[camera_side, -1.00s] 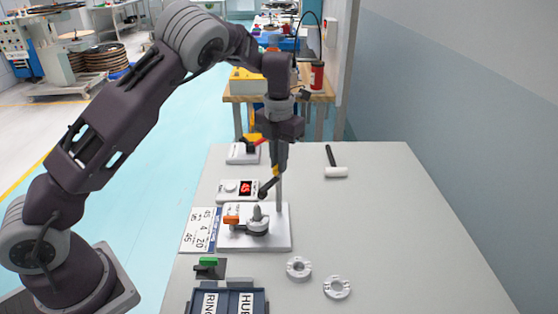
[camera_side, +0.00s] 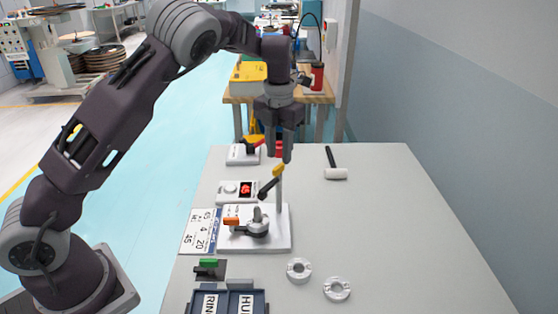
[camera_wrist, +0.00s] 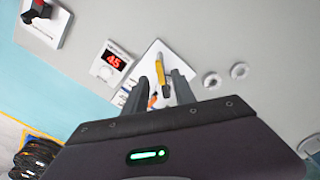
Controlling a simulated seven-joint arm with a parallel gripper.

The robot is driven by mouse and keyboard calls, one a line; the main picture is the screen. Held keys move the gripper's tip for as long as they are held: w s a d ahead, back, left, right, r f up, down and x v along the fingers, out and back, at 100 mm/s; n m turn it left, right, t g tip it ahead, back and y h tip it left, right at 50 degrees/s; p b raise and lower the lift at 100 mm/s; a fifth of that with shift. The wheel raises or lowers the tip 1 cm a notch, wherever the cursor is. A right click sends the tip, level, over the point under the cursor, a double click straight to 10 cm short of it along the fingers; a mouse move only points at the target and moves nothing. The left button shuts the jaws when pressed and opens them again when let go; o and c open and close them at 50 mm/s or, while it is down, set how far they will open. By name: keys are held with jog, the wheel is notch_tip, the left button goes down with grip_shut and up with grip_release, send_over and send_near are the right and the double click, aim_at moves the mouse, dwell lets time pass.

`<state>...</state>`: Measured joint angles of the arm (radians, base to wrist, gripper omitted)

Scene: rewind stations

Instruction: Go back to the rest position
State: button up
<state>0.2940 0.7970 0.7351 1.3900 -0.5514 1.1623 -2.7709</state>
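My gripper (camera_side: 280,158) is in the air above the rewind station's white base (camera_side: 278,240). Its two fingers are apart and empty, and they also show spread in the wrist view (camera_wrist: 157,90). Below the fingertips is a black lever with a yellow end (camera_side: 271,182), by the upright post. In the wrist view the lever (camera_wrist: 161,72) shows between the fingers, but apart from them. On the base sit a grey spindle part (camera_side: 258,222) and an orange handle (camera_side: 231,221).
A white display box (camera_side: 237,190) with red digits and a switch box (camera_side: 243,153) stand at left. A white-headed mallet (camera_side: 335,172) and two grey rings (camera_side: 299,269) (camera_side: 337,289) lie at right. Blue bins (camera_side: 262,300) are in front. The table's right side is clear.

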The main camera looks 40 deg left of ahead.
jog(key=shift+r, duration=1.8)
jog(key=s+d+r+m+t+h, duration=0.1)
jog(key=s+d+r+m, duration=0.1)
jog(key=s+r+m, duration=0.55)
jog(key=s+d+r+m+t+h, duration=0.15)
jog(key=s+r+m, duration=0.35)
jog(key=s+m, duration=0.55)
jog(key=s+f+m+t+y, duration=0.1)
jog(key=s+m, duration=0.6)
jog(key=m, duration=0.2)
jog(key=s+d+f+m+t+y, duration=0.1)
jog(key=s+f+m+t, duration=0.1)
jog(key=s+m, duration=0.6)
jog(key=m, duration=0.2)
jog(key=shift+s+d+m, duration=0.25)
jog(key=shift+s+m, duration=0.05)
jog(key=shift+y, duration=0.25)
